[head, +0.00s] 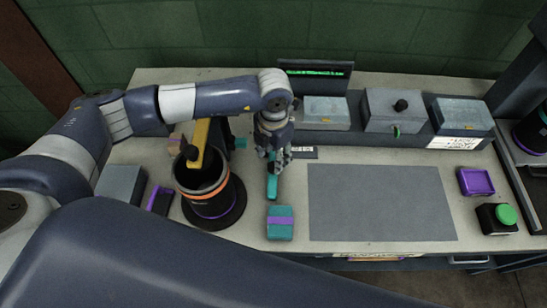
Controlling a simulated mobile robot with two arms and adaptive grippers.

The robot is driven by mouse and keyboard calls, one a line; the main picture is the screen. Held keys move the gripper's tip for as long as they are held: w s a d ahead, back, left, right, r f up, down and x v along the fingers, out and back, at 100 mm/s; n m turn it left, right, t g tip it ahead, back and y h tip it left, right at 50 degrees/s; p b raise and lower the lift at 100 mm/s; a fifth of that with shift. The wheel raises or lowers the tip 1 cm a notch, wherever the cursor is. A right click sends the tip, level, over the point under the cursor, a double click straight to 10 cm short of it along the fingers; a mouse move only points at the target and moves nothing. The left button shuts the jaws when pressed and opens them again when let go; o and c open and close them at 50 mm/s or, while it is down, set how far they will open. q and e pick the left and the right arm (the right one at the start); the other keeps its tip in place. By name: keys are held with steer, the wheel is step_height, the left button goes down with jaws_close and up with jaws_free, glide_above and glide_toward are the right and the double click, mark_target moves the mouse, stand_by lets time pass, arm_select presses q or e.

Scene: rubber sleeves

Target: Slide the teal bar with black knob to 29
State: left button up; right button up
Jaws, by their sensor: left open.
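A narrow teal bar (272,188) lies on the light worktop left of the grey mat, pointing toward the front. No black knob shows on it; its far end is hidden behind my left gripper (277,162). That gripper points down over the bar's far end, open, with its fingers close to the bar. I cannot tell whether they touch it. No readable 29 shows. A small dark plate with light lettering (302,153) lies just right of the gripper. My right gripper is not in view.
A dark cylinder with an orange ring (208,195) stands left of the bar. A teal box with a purple band (280,222) is in front. The grey mat (380,203) is clear. Grey boxes, one with a black knob (400,105), line the back. A green button (506,214) is at right.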

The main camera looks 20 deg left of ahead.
mark_target(273, 164)
arm_select(q)
steer(key=shift+f+p, duration=0.35)
steer(key=shift+f, duration=1.6)
jaws_close()
steer(key=shift+w+d+f+b, duration=0.1)
steer(key=shift+w+d+b, duration=0.1)
steer(key=shift+d+b, duration=0.45)
steer(key=shift+w+d+f+b, duration=0.15)
steer(key=shift+d+b, duration=0.3)
steer(key=shift+d, duration=0.3)
steer(key=shift+w+d+r, duration=0.2)
steer(key=shift+d+r, duration=0.05)
steer(key=shift+d, duration=0.25)
jaws_free()
steer(key=shift+a, duration=0.15)
steer(key=shift+r, duration=0.2)
step_height(273, 164, up, 12)
steer(key=shift+f, duration=0.15)
steer(key=shift+s, duration=0.1)
